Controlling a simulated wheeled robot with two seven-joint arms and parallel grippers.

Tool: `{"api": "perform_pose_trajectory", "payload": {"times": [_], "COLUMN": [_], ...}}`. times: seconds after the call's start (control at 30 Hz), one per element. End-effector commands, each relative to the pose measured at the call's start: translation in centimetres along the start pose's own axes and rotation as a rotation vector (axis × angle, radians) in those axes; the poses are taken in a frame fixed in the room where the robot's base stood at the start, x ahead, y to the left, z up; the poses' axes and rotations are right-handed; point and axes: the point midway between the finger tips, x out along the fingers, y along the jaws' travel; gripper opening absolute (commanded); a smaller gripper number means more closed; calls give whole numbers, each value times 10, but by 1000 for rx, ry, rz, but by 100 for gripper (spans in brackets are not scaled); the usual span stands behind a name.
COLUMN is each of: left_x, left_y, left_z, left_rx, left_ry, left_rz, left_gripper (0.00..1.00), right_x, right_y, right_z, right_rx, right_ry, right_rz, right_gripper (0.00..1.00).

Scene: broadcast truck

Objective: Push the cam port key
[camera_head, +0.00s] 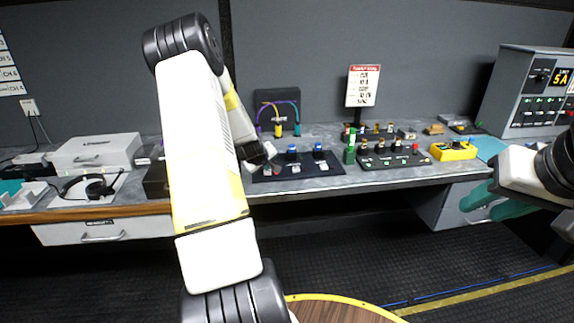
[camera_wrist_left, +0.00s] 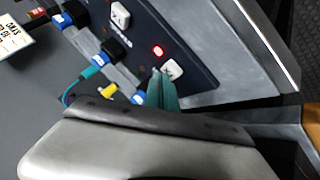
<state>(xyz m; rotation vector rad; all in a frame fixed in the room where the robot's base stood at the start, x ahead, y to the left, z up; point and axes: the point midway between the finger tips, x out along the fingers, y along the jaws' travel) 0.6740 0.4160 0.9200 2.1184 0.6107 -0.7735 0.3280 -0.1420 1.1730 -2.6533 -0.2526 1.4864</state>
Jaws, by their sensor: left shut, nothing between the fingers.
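A dark panel (camera_head: 333,180) lies on the counter, with blue-topped connectors (camera_head: 291,150) and small white keys (camera_head: 296,168) in front of them. My left gripper (camera_head: 264,157) is over the panel's left end, fingers pointing down. In the left wrist view its teal fingers (camera_wrist_left: 162,88) are shut and empty. Their tips are right beside a white key (camera_wrist_left: 172,70) with a dark mark; I cannot tell whether they touch it. A red light (camera_wrist_left: 157,50) glows beside that key. Another white key (camera_wrist_left: 120,15) is farther along. My right gripper (camera_head: 489,204) is open and empty, away from the panel.
A second panel with knobs (camera_head: 390,160) and a yellow box (camera_head: 453,151) stand to the right. A headset (camera_head: 98,187) and a white case (camera_head: 97,152) are at left. A patch box with coloured cables (camera_head: 278,105) rises behind the panel.

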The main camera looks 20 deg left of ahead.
Motion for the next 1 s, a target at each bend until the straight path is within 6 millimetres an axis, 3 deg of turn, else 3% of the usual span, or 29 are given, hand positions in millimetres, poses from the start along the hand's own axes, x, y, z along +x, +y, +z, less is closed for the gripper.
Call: {"api": "perform_pose_trajectory", "payload": {"times": [1.0], "left_x": [-1], "left_y": [0], "left_z": [1], "left_rx": [0], "left_ry": [-1], "left_rz": [-1], "left_gripper": [0], "right_x": [0], "right_y": [0], "right_z": [0], "right_rx": [0], "right_ry": [0], "right_rz": [0], "right_gripper": [36]}}
